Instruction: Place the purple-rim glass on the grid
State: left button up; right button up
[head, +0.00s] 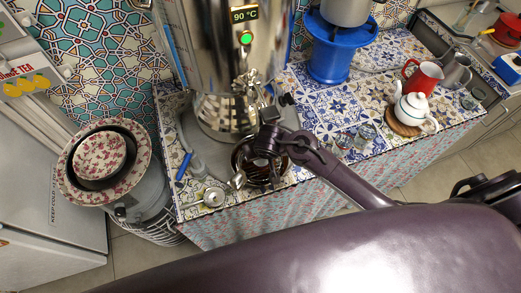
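My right gripper (258,150) reaches in from the right, in front of the samovar (212,60) and over a dark round grid-like holder (262,180) at the counter's front edge. Its fingers blend into the dark parts behind, so I cannot tell whether it is open or shut, or whether it holds anything. Two small clear glasses (345,140) (366,132) stand close together on the tiled counter, to the right of the gripper. They are too small to tell which has a purple rim. My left gripper is not in view.
A white teapot (412,108) stands on a wooden coaster, with a red mug (422,77) and a metal pitcher (455,72) behind it. A blue stand (330,55) is at the back. A strainer (212,196) lies at the front left. Patterned bowls (100,158) are far left.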

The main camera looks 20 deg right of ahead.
jog(key=shift+f, duration=0.1)
jog(key=shift+f, duration=0.15)
jog(key=o, duration=1)
